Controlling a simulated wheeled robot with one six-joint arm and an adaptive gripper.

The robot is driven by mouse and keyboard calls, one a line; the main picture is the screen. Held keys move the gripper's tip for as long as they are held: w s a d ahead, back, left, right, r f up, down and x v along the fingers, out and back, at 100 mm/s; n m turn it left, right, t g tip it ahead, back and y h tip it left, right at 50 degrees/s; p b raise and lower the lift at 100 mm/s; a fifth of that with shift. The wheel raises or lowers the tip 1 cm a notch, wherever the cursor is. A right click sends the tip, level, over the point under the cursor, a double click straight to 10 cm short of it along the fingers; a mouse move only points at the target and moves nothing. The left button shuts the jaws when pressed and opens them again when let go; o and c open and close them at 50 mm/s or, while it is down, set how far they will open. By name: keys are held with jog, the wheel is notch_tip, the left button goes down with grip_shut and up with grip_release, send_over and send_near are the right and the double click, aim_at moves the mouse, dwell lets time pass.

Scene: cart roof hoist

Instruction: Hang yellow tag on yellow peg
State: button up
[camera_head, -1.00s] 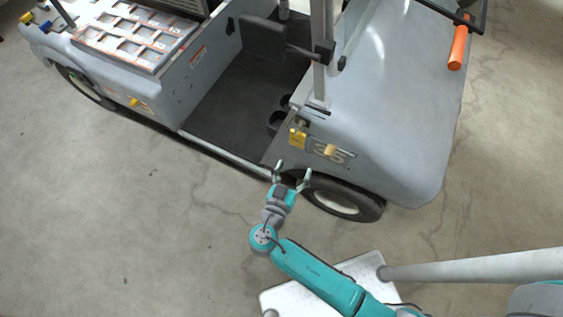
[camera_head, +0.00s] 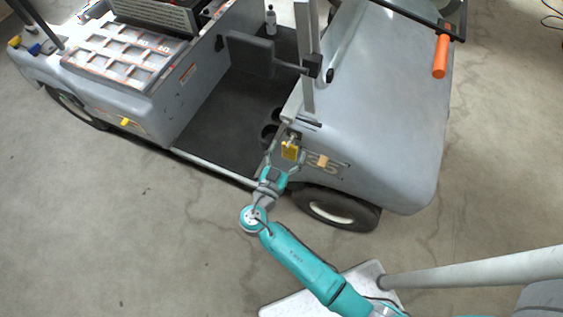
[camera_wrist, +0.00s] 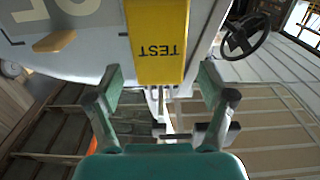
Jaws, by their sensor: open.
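The yellow tag (camera_head: 290,150) hangs on the cart's grey front body, at the corner by the footwell. In the wrist view the tag (camera_wrist: 158,40) is large, with upside-down "TEST" lettering, and its upper part is cut off. My gripper (camera_head: 283,166) is open, just in front of and below the tag. In the wrist view its fingers (camera_wrist: 160,82) stand apart on either side of the tag's lettered end, and none seems to touch it. A yellow peg (camera_head: 126,122) sticks out of the cart's side at left. A tan-yellow peg (camera_head: 322,161) is beside the "35" marking.
The front wheel (camera_head: 338,208) is just right of my gripper. A roof post (camera_head: 307,60) rises above the tag. Small yellow and blue parts (camera_head: 24,44) are at the cart's far left end. The concrete floor (camera_head: 110,220) at left is clear.

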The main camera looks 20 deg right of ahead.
jog(key=shift+x, duration=1)
jog(key=c, duration=1.4)
jog(key=shift+r, duration=0.35)
jog(key=shift+s+a+r, duration=0.3)
jog(key=shift+s+a, duration=0.55)
jog(key=shift+s+a+r, duration=0.3)
jog(key=shift+s+a, duration=0.55)
jog(key=shift+s+a, duration=0.1)
